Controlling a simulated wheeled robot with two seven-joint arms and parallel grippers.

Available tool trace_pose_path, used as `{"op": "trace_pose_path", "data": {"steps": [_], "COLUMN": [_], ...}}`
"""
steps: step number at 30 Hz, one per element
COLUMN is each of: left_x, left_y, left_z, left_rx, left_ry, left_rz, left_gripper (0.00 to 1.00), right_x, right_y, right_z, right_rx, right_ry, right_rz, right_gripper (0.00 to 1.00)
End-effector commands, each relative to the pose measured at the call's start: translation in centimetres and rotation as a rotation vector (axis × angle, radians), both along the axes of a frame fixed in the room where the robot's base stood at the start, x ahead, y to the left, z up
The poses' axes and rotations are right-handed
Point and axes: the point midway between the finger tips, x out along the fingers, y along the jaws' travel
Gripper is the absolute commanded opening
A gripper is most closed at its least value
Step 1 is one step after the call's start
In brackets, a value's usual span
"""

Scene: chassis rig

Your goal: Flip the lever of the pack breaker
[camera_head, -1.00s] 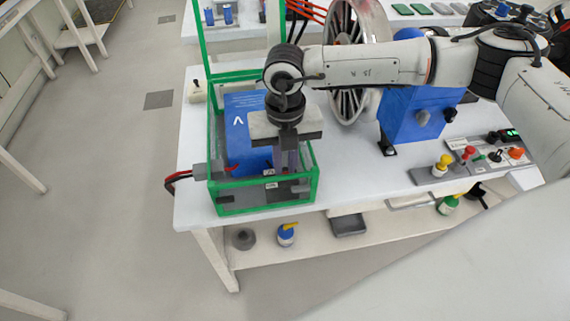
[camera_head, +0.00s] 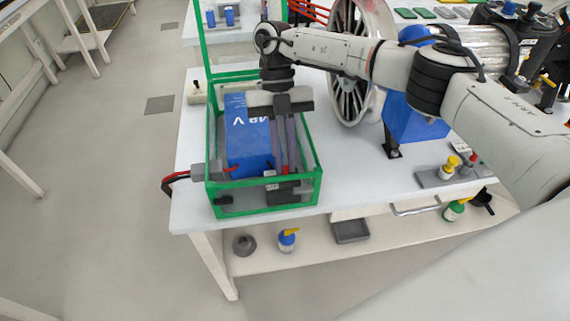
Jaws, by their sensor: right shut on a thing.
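The blue battery pack (camera_head: 248,140) with white lettering stands in an open green frame (camera_head: 262,208). A dark breaker-like block (camera_head: 284,191) with a small label sits at the frame's front, right of the pack. A thin reddish lever (camera_head: 285,168) shows just above it. My right gripper (camera_head: 285,160) points down into the frame from above, beside the pack's right side. Its fingers are shut on what looks like the lever; the fingers partly hide the contact. My left gripper is out of view.
Red and black cables (camera_head: 176,180) leave a grey connector at the frame's left. A small beige switch box (camera_head: 198,92) stands behind left. A spoked wheel (camera_head: 350,70) and blue housing (camera_head: 412,122) stand right.

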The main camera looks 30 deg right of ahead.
Motion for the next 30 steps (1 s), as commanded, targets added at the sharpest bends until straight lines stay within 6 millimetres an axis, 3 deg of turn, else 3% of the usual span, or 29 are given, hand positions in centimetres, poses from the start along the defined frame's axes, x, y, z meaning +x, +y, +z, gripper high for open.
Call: {"op": "trace_pose_path", "data": {"steps": [1, 6, 27, 28, 30], "left_x": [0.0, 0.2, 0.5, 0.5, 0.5], "left_y": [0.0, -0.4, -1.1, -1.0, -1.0], "left_z": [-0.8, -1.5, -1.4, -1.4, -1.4], "left_rx": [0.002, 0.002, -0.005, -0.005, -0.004], "left_ry": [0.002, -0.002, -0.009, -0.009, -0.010], "left_rz": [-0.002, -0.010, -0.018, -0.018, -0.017], "left_gripper": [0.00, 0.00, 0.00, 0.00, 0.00], "right_x": [0.2, 0.4, 0.6, 0.6, 0.6], "right_y": [0.1, 0.0, -0.2, -0.2, -0.2], "right_z": [-0.4, -0.4, -0.2, -0.2, -0.2], "right_rx": [0.007, 0.021, 0.034, 0.034, 0.033], "right_ry": [0.019, 0.072, 0.118, 0.118, 0.118], "right_rz": [-0.002, 0.000, 0.001, 0.001, 0.001], "right_gripper": [0.00, 0.00, 0.00, 0.14, 0.26]}}
